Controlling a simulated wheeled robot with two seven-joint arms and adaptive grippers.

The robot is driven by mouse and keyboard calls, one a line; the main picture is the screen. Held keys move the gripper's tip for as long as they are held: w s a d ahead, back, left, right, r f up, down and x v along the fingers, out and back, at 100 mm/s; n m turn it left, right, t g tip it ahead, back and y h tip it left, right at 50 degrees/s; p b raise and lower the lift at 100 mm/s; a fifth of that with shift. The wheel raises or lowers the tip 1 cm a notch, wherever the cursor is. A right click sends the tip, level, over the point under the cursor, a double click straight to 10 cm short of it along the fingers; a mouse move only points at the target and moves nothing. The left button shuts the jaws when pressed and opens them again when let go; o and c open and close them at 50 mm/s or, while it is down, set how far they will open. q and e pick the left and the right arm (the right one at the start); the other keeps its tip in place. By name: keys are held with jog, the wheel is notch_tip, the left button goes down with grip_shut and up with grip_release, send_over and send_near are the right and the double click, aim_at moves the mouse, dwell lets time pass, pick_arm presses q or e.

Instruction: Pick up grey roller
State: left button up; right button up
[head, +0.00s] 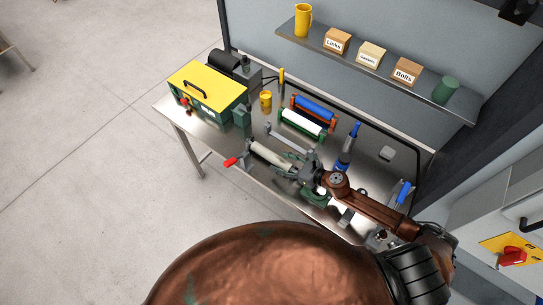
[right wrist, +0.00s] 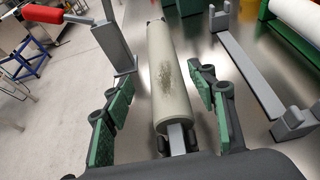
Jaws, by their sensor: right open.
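The grey roller (head: 270,153), a pale cylinder with a dark worn patch, lies over the metal table near its front edge. In the right wrist view the roller (right wrist: 172,75) runs away from me, its near end and square shaft between my fingers. My right gripper (head: 298,166) is at the roller's right end. Its green-padded fingers (right wrist: 160,103) are open on both sides of the roller, with visible gaps. My left gripper is not in view.
A grey post with a red handle (head: 231,161) stands by the roller's far end. An empty grey bracket (head: 289,137), a white roller (head: 302,122) and a blue roller (head: 316,107) lie behind. A yellow-topped machine (head: 207,84) stands left; a shelf (head: 375,75) hangs above.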

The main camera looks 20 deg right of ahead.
aim_at(274, 158)
jog(key=x, duration=0.5)
jog(key=shift+w+d+f+p, duration=0.1)
jog(key=shift+d+p, duration=0.15)
jog(key=shift+p, duration=0.05)
jog(key=shift+c, duration=0.3)
grip_shut()
